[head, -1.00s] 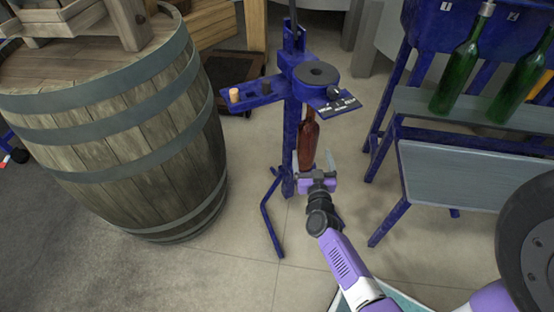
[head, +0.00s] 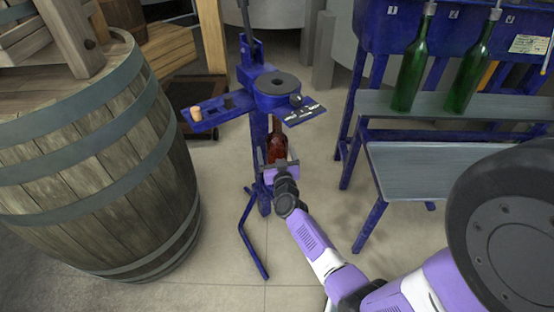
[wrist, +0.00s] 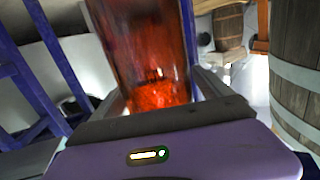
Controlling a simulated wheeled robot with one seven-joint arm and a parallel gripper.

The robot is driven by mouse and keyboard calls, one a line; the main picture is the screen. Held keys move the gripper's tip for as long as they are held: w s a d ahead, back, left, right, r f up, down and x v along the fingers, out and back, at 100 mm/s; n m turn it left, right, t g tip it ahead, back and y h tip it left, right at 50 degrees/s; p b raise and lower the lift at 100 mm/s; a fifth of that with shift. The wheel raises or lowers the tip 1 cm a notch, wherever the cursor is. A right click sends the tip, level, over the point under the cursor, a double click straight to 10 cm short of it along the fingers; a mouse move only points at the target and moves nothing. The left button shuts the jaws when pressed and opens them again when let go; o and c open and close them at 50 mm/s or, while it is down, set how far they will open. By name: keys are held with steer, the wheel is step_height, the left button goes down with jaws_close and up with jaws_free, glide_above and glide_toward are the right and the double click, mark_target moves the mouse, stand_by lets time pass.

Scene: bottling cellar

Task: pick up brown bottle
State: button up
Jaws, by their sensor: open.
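The brown bottle (head: 277,148) stands upright under the round head of the blue corking stand (head: 256,135). In the wrist view the bottle (wrist: 145,50) fills the upper middle, and its top is out of frame. My gripper (head: 278,163) is in front of the bottle at its lower part. In the wrist view my gripper (wrist: 160,100) has one finger on each side of the bottle, open, with the bottle between them. Whether a finger touches the glass cannot be told. The bottle's base is hidden behind my gripper in the head view.
The stand's side arm (head: 208,112) holds a cork (head: 196,113) and reaches left above the bottle. A wooden barrel (head: 110,160) stands at left. A blue filling bench (head: 420,170) with green bottles (head: 411,65) is at right.

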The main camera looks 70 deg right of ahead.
jaws_close()
steer(key=shift+r, duration=0.25)
steer(key=shift+r, duration=0.15)
